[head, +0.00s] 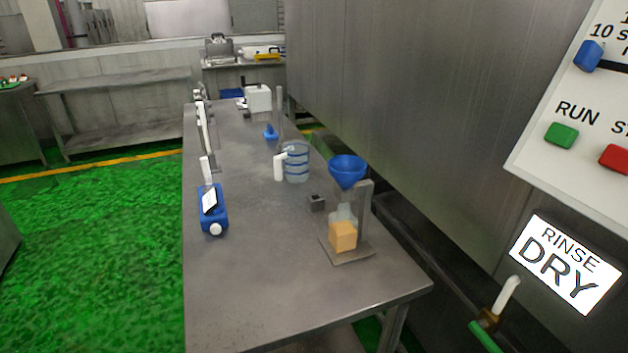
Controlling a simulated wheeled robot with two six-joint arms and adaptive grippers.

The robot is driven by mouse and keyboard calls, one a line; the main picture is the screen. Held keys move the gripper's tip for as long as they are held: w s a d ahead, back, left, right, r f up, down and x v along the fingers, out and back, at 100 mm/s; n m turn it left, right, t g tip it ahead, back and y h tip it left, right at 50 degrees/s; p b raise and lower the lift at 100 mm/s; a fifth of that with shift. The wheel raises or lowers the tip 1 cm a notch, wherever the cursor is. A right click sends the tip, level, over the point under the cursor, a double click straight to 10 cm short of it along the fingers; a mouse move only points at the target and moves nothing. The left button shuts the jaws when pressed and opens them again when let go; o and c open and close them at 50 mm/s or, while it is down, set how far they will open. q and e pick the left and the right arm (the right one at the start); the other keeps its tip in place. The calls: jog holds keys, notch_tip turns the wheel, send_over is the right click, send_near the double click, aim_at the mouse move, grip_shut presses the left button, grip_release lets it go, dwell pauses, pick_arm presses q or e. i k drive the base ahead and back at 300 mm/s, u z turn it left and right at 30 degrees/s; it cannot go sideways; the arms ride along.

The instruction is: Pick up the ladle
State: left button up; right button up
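A long, slim metal and white object (203,132) lies along the left edge of the steel table (265,290). It may be the ladle, but its shape is too small and foreshortened to tell for sure. Its near, pale end is close to a blue device (212,212) with a white knob. Neither of my grippers is in view.
A clear jug (296,163) stands mid-table. A small dark block (317,203) is nearby. A steel wall and control panel (580,130) bound the right. Green floor lies left.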

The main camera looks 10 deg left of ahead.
aim_at(279, 89)
jog(key=k, duration=1.65)
jog(key=u, duration=1.35)
jog(key=i, duration=5.5)
jog(key=z, duration=4.1)
